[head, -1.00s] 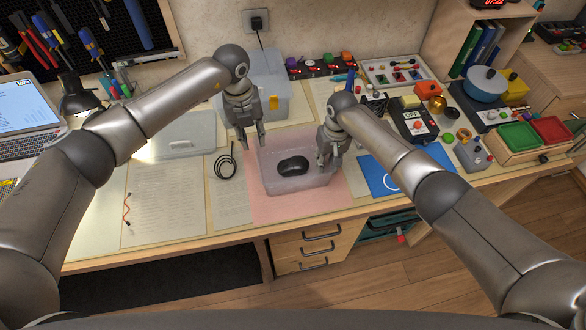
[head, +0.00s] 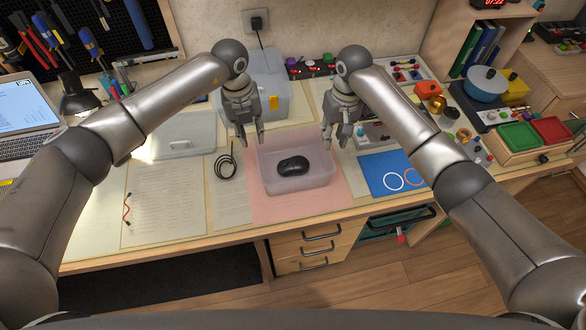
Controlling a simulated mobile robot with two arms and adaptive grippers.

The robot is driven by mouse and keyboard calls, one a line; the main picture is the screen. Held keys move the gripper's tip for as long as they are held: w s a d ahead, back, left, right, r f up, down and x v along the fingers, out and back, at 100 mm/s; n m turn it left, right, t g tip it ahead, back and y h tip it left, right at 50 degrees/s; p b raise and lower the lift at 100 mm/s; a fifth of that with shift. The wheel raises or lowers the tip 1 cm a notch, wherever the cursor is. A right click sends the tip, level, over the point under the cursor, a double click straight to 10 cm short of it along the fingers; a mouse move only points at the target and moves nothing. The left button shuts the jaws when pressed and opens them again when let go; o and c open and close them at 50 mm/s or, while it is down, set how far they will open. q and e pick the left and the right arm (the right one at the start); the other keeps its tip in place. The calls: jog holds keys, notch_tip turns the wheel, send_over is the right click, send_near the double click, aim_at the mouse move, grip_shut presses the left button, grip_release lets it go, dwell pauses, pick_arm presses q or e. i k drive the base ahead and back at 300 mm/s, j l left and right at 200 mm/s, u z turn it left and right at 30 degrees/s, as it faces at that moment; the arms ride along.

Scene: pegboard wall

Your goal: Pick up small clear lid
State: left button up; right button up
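A clear lid (head: 185,138) with a small handle lies flat on the desk, left of my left gripper. A small clear bin (head: 318,187) stands open on a pink sheet, with a black computer mouse (head: 292,166) inside. My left gripper (head: 250,140) points down with its fingers apart and empty, above the bin's back left corner and right of the lid. My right gripper (head: 335,142) is open and empty, above the bin's back right corner.
A larger clear box (head: 268,75) with a yellow latch stands behind my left gripper. A black cable coil (head: 225,165) lies between lid and bin. A lamp (head: 77,98) and laptop (head: 25,115) are left of the lid. Electronics crowd the right side.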

aim_at(193, 134)
jog(key=k, duration=1)
